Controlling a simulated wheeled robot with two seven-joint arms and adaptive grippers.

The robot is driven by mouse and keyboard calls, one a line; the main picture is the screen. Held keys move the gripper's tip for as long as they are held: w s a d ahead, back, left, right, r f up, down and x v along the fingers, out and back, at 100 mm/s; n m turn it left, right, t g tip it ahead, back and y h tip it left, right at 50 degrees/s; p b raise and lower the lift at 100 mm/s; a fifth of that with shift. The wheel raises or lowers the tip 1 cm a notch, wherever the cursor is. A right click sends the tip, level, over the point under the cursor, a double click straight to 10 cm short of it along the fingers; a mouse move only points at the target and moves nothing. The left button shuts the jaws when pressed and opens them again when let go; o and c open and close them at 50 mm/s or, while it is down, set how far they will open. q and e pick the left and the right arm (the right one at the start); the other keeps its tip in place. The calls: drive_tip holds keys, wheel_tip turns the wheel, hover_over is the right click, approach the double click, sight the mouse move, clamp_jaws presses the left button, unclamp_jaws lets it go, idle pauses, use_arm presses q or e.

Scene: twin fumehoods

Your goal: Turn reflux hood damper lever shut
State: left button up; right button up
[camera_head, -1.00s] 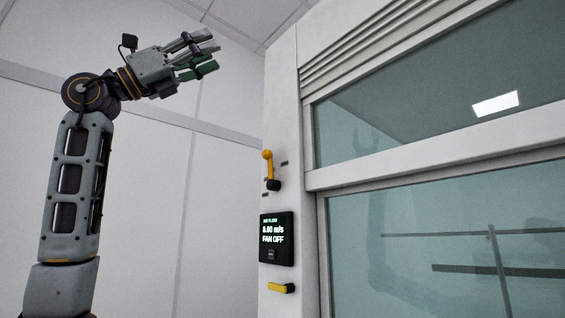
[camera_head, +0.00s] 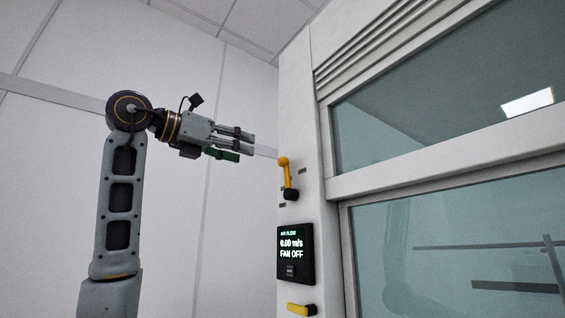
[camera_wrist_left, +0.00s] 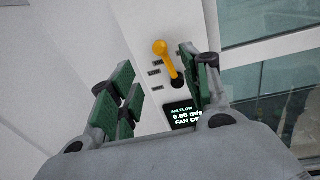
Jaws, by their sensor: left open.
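The yellow damper lever (camera_head: 285,172) is on the front post of the fume hood, with its knob up and its dark pivot at the bottom. In the left wrist view the lever (camera_wrist_left: 165,58) shows between the finger lines, nearer the right-hand finger. My left gripper (camera_head: 240,145) is open and empty, left of the lever and slightly above it, fingers pointing right toward the post. It is apart from the lever. The left gripper also shows in its wrist view (camera_wrist_left: 155,88), with green pads on spread fingers. My right gripper is not in view.
Below the lever is a black display (camera_head: 295,254) reading 0.00 m/s and FAN OFF. A second yellow handle (camera_head: 301,309) sits under it. Small dark marks lie beside the lever. The glass sash (camera_head: 450,255) is to the right. Free air lies left of the post.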

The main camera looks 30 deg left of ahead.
sight(279, 161)
use_arm(q)
drive_tip(key=shift+w+f, duration=0.15)
idle(0.3)
drive_tip(key=p+x, duration=0.3)
drive_tip(key=x, duration=0.9)
drive_tip(key=shift+w, duration=0.1)
drive_tip(key=shift+w+d+f, duration=0.1)
drive_tip(key=shift+w+d, duration=0.1)
drive_tip(key=shift+w, duration=0.55)
drive_tip(key=shift+c, duration=0.2)
drive_tip(key=c, duration=1)
clamp_jaws()
